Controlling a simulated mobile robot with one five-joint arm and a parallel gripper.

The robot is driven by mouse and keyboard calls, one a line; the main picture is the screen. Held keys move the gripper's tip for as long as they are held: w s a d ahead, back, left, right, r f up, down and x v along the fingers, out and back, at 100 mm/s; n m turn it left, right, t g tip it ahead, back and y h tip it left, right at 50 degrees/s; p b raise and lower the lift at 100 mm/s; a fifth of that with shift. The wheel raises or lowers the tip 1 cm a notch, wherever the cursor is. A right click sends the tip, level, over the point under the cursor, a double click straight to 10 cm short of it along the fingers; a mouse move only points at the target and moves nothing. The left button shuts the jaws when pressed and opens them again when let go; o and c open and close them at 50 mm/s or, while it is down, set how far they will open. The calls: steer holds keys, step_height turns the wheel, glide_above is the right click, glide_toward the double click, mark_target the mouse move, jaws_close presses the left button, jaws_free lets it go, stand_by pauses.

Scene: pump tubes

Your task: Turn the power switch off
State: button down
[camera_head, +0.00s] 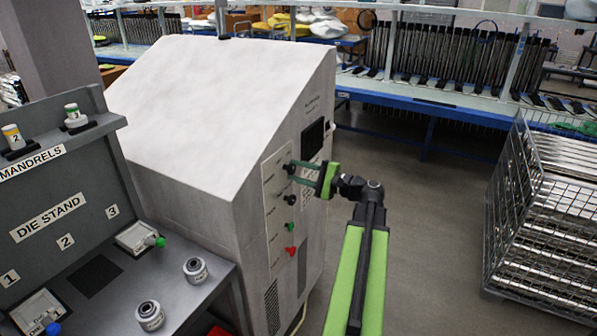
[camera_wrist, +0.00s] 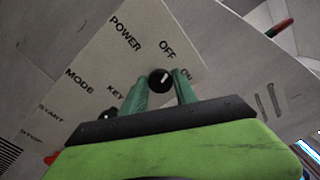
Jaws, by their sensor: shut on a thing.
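The power switch (camera_wrist: 161,80) is a round black knob with a white mark, on a pale panel marked POWER, OFF and ON. In the wrist view the mark slants up and right. I cannot tell for sure whether it points at OFF or ON. My gripper (camera_head: 297,169) reaches the panel on the machine's right face in the head view. Its two green fingers are on either side of the knob, shut on it. In the head view the knob (camera_head: 289,167) shows at the fingertips, partly covered.
Below on the same panel (camera_head: 269,202) are a black key switch (camera_head: 290,199), a green button (camera_head: 291,227) and a red button (camera_head: 291,251). A dark screen (camera_head: 313,139) is above right. A die stand (camera_head: 50,215) stands left, a wire cage (camera_head: 540,220) right.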

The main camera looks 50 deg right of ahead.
steer(key=n, duration=0.5)
steer(key=shift+f, duration=0.1)
stand_by(0.5)
steer(key=c, duration=1)
jaws_free()
steer(key=shift+s, duration=0.1)
steer(key=v, duration=1.7)
steer(key=shift+s, duration=0.15)
steer(key=shift+f, duration=0.1)
